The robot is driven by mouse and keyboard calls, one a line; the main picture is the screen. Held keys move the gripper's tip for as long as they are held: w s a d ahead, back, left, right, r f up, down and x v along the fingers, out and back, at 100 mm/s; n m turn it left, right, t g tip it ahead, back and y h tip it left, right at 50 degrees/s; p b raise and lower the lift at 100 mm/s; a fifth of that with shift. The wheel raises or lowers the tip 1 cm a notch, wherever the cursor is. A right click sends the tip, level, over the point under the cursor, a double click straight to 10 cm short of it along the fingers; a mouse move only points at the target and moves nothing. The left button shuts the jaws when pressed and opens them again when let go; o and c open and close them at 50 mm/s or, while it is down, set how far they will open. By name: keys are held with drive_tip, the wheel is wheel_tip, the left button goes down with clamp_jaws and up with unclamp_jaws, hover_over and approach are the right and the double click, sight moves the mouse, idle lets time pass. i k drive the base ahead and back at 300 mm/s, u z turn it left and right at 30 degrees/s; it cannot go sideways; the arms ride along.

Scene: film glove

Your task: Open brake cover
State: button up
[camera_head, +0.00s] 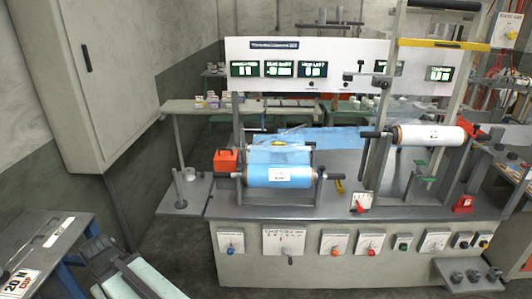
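An orange-red box (226,160) with a dark handle on top sits at the left end of the machine bench, by the blue roll. It looks like a closed cover, and is likely the brake cover, but I cannot read any label on it. A smaller red part (463,204) sits at the bench's right end. The blue film roll (279,177) lies on its shaft between two brackets at the front, with blue film behind it.
A white roll (428,134) is mounted higher at the right. A display panel (300,66) spans the back. Knobs and switches line the machine's front panel (257,272). A tall grey cabinet (85,70) stands at the left, and a blue-framed table (45,235) at the lower left.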

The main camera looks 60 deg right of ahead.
sight(225, 161)
drive_tip(key=z, duration=0.9)
drive_tip(key=i, duration=1.45)
drive_tip(key=u, duration=0.8)
drive_tip(key=i, duration=0.25)
drive_tip(key=z, duration=0.05)
drive_tip(key=k, duration=0.8)
drive_tip(key=u, duration=0.15)
drive_tip(key=i, duration=0.9)
drive_tip(key=z, duration=0.05)
